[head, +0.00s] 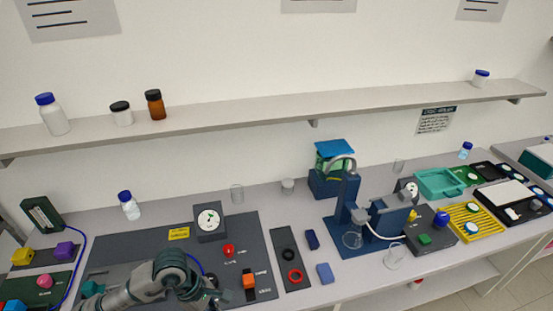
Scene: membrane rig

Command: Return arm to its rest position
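My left arm (150,287) comes in at the bottom, left of the middle, over the dark grey panel (125,252). Its dark gripper end (208,296) points down near the bottom edge, left of an orange block (249,281). The fingers are too small and partly cut off to show whether they are open or shut, and I see nothing clearly held. My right arm and gripper are out of view.
A red knob (228,250) and a round gauge (208,221) stand close to the arm. A dark plate with rings (291,254) lies to its right. The blue rig (345,215) stands farther right. A shelf (220,117) with bottles runs above the bench.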

